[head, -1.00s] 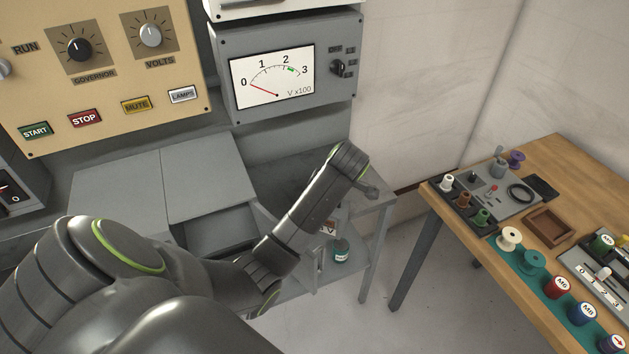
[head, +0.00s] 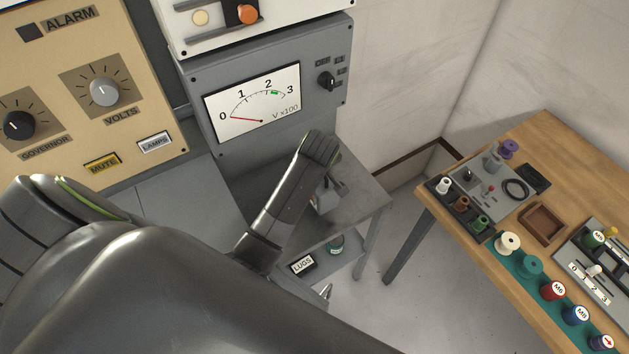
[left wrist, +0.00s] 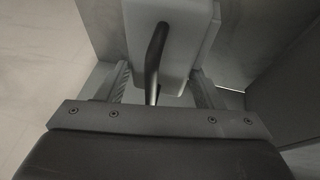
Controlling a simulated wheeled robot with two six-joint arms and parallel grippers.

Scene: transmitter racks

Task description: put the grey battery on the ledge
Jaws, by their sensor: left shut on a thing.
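The grey battery (left wrist: 182,45) is a pale grey block with a dark handle, seen between my left gripper's fingers in the left wrist view. My left gripper (left wrist: 160,90) is shut on it, apparently by the handle. In the head view my left gripper (head: 333,184) hangs over the grey ledge-like bench top (head: 358,208) below the meter, with part of the battery (head: 326,201) showing under it. My own arm hides much of the bench. I cannot tell whether the battery touches the surface. My right gripper is out of view.
The voltmeter panel (head: 200,80) stands close behind my left arm. A wooden table (head: 565,160) with spools and trays stands at right, across a floor gap.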

